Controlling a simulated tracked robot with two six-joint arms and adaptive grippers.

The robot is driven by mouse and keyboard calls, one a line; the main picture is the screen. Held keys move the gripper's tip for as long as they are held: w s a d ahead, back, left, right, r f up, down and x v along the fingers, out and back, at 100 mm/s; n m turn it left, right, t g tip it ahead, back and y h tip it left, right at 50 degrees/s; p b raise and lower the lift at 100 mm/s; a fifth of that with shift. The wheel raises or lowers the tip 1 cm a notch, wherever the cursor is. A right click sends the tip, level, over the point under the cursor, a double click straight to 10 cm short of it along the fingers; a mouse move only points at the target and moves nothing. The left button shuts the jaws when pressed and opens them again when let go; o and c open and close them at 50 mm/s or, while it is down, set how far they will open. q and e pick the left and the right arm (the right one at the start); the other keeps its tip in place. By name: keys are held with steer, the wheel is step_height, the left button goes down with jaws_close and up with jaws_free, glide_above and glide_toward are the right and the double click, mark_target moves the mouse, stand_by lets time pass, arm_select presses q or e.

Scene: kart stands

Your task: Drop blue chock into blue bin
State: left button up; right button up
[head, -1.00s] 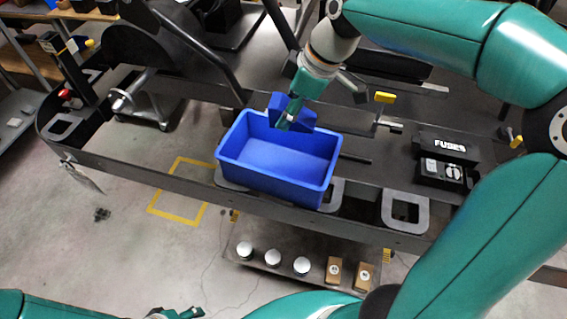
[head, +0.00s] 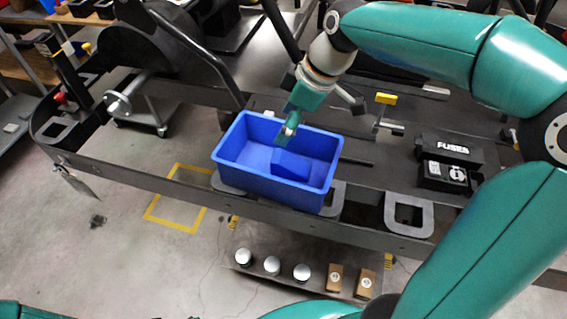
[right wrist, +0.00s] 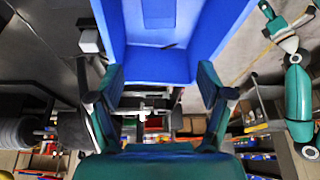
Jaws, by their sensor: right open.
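The blue bin (head: 262,186) stands on the black kart frame in the middle of the head view. The blue chock (head: 293,165) lies inside it on the floor, towards the right. My right gripper (head: 287,138) is over the bin's back part, just above the chock and apart from it. In the right wrist view its fingers (right wrist: 160,92) are spread and empty, with the blue bin (right wrist: 205,45) beyond them.
A black fuse box (head: 447,160) sits on the kart at the right. A yellow-topped lever (head: 385,99) stands right of my right gripper. A low shelf (head: 318,282) with white round parts and brown boxes is in front.

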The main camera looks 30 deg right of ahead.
steer(key=v, duration=1.2)
steer(key=shift+f, duration=0.1)
